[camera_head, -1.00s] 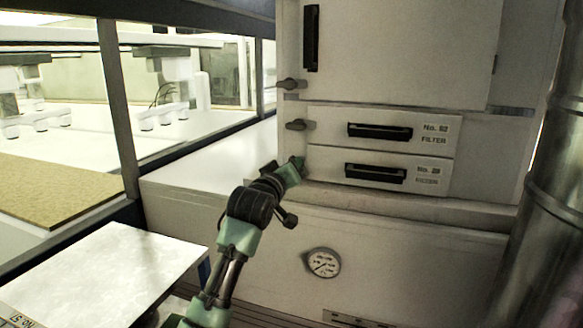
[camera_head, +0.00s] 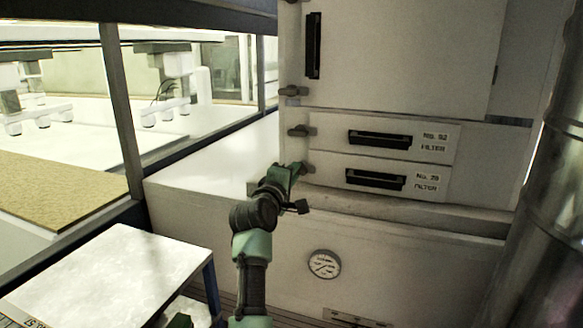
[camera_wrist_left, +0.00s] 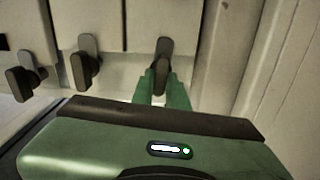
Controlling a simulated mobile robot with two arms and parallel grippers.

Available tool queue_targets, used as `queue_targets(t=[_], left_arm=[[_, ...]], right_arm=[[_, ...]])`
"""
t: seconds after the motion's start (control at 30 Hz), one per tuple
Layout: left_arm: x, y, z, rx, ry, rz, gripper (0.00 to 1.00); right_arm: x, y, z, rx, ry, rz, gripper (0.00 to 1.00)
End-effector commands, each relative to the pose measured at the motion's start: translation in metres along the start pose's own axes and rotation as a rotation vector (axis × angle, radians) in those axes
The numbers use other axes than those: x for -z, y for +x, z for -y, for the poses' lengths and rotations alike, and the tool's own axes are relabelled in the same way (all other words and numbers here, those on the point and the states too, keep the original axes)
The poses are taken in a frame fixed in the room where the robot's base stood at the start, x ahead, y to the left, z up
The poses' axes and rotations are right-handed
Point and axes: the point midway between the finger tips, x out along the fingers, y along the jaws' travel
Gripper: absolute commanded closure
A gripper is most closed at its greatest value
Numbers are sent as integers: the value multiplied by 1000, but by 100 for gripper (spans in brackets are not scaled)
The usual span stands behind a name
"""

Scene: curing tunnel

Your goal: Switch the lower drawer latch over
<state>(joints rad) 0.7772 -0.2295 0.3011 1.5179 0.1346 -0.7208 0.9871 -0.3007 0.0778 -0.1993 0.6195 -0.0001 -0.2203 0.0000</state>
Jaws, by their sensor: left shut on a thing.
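The lower drawer (camera_head: 330,166), labelled No. 28 FILTER, is shut in the cabinet front. Its dark grey latch (camera_head: 308,169) is at the drawer's left edge, mostly hidden behind my gripper. My left gripper (camera_head: 296,168) reaches it from the left. In the left wrist view the latch (camera_wrist_left: 164,47) stands up between the two green fingers of my left gripper (camera_wrist_left: 162,85), which are shut on it. The upper drawer latch (camera_head: 301,131) sticks out to the left above it and shows in the wrist view (camera_wrist_left: 86,60) too.
The upper drawer (camera_head: 440,142) and a large door (camera_head: 400,50) with its own latch (camera_head: 292,91) are above. A ledge (camera_head: 400,208) runs below the drawers. A metal pipe (camera_head: 550,200) stands at the right, a white-topped table (camera_head: 110,265) at the lower left.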

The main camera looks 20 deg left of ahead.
Motion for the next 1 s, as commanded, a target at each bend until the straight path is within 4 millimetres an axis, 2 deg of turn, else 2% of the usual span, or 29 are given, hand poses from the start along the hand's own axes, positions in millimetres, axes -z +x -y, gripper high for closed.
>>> queue_targets(t=[0.03,0.3,0.8,0.83,0.9,1.0], left_arm=[[-4,1,-5,-5,-28,6,100],[-3,0,-5,-8,-111,6,100],[-3,0,-7,-14,-128,5,100],[-3,0,-8,-14,-128,5,83],[-3,0,-7,-13,-128,5,64],[-2,0,-6,-10,-126,4,64]], right_arm=[[0,-4,0,0,0,0,59],[1,-10,0,0,0,0,59],[1,-10,-2,-2,-2,-1,59],[1,-10,-2,-2,-2,-1,59],[1,-10,-2,-2,-2,-1,59],[1,-10,-2,-2,-2,-1,59]])
